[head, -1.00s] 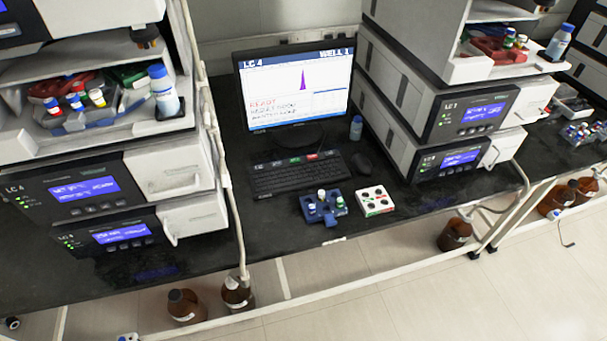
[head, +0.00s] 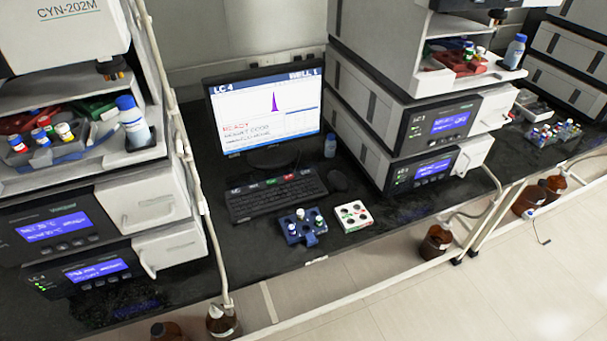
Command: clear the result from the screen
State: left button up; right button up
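The screen (head: 265,110) stands at the back of the black bench, between two stacks of instruments. It reads LC 4 at top left and WELL 1 at top right. A purple peak (head: 275,103) shows on a white plot, with red text READY and smaller lines below it. A dark keyboard (head: 277,196) lies in front of the screen, with a row of labelled keys along its back edge, one green and one red. Neither of my grippers is in view.
A blue vial rack (head: 292,233) and a white block with round wells (head: 353,217) sit in front of the keyboard. A mouse (head: 338,180) and a blue-capped bottle (head: 330,146) are to its right. Brown bottles (head: 436,242) stand on the floor below. Open floor lies in front.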

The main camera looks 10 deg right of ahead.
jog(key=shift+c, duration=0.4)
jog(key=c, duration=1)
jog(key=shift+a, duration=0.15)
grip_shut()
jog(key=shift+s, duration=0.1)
